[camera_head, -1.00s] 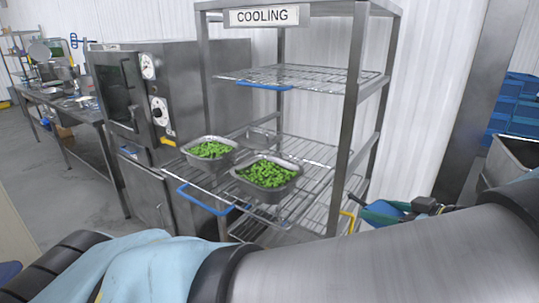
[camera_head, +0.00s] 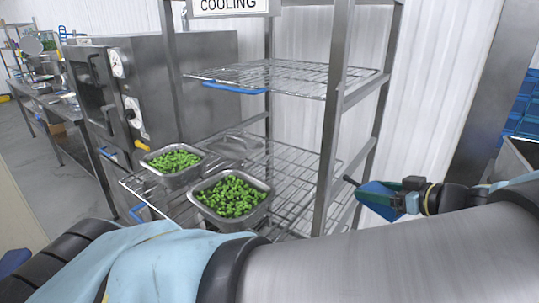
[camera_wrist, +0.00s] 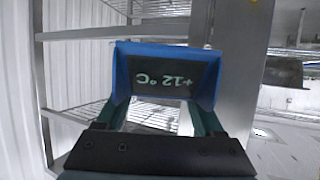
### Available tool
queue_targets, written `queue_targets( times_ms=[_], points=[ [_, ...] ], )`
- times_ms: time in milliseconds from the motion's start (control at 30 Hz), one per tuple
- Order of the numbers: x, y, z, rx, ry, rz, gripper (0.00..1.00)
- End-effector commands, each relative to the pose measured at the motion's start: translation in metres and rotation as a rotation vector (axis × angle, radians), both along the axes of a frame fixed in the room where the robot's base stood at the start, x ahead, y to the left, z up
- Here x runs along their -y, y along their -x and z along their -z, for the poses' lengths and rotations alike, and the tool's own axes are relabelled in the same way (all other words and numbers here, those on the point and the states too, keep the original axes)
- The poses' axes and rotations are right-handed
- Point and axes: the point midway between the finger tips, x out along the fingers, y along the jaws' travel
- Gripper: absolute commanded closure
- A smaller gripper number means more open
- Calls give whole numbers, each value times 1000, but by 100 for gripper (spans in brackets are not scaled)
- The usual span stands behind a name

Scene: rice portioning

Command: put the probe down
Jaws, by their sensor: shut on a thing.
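The probe (camera_head: 378,200) is a blue handheld unit with a dark tip pointing left. In the wrist view the probe (camera_wrist: 168,75) shows a dark display reading +12 °C, upside down. My gripper (camera_head: 402,200) is shut on it, one green finger on each side in the wrist view. It holds the probe in the air, just right of the cooling rack's front right post in the head view. What lies directly below the probe is hidden by my arm.
The cooling rack (camera_head: 333,130) has wire shelves. Two metal trays of green beans, a nearer one (camera_head: 268,201) and a farther one (camera_head: 146,166), and a metal lid (camera_head: 236,144) stand on its middle shelf. An oven (camera_head: 155,85) stands left. Bare shelf wire shows right of the trays.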

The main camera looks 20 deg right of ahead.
Motion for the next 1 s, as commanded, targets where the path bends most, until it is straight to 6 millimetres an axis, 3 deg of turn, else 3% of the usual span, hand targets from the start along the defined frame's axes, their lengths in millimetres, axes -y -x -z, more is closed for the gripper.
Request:
queue_targets(
  times_ms=[100, 300, 367, 667, 1000],
  points=[
    [-9, -29, 1, 5, -1, -4, 100],
    [-19, -65, -2, 8, -2, 0, 100],
    [-19, -70, 7, 3, 2, 2, 100],
    [-27, -94, 9, 2, 4, -1, 100],
    [-54, -181, -1, 0, 0, -4, 100]
  ],
)
